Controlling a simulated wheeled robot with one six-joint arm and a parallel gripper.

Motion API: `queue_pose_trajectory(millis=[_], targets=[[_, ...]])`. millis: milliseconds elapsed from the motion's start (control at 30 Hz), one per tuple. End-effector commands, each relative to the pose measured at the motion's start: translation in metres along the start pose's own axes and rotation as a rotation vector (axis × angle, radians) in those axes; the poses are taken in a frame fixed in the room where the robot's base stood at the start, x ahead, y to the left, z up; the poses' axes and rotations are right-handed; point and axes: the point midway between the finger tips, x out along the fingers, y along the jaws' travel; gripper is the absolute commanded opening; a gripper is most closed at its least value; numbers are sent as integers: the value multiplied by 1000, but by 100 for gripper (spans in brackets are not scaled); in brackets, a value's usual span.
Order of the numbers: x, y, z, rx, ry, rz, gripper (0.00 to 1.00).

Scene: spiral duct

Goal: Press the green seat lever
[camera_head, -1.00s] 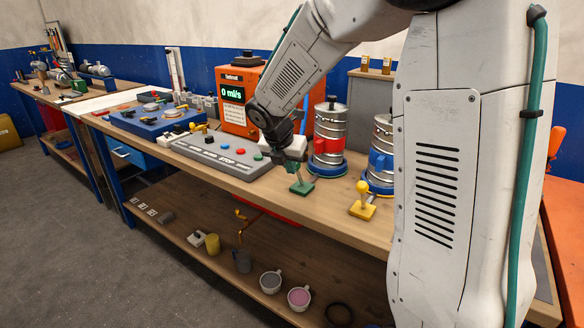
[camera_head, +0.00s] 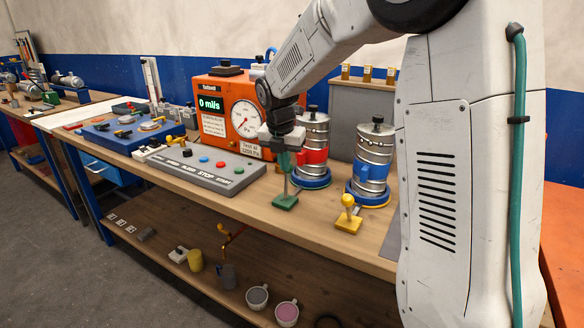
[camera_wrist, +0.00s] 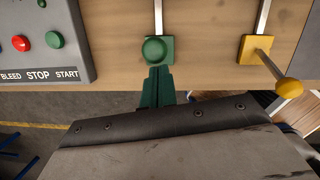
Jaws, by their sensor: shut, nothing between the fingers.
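The green seat lever has a square green base (camera_head: 285,202) on the front part of the bench top. In the wrist view its round green knob (camera_wrist: 154,50) shows over the base, with a metal strip running back from it. My gripper (camera_head: 284,168) is over the lever, with its green fingers pointing down and closed together. In the wrist view the fingertips (camera_wrist: 157,72) are just in front of the knob, very close to it. I cannot tell whether they touch. In the head view the knob is hidden or blends with the fingers.
A yellow lever (camera_head: 348,216) stands close on the right. Behind are a red-banded canister (camera_head: 313,156) and a blue-banded canister (camera_head: 372,168). A grey button panel (camera_head: 205,170) lies left, before an orange gauge box (camera_head: 222,118). Cups sit on the lower shelf.

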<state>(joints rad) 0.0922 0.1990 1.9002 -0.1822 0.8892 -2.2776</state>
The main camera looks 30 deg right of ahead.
Motion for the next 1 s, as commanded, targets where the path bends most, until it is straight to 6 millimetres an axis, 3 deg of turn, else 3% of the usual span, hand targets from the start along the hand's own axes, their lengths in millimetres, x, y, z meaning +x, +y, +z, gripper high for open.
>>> queue_pose_trajectory(millis=[133,600,1000], targets=[[1,8,6,-19,-6,1,0],[10,4,32,-22,-7,1,0],[14,2,35,-20,-6,-2,0]])
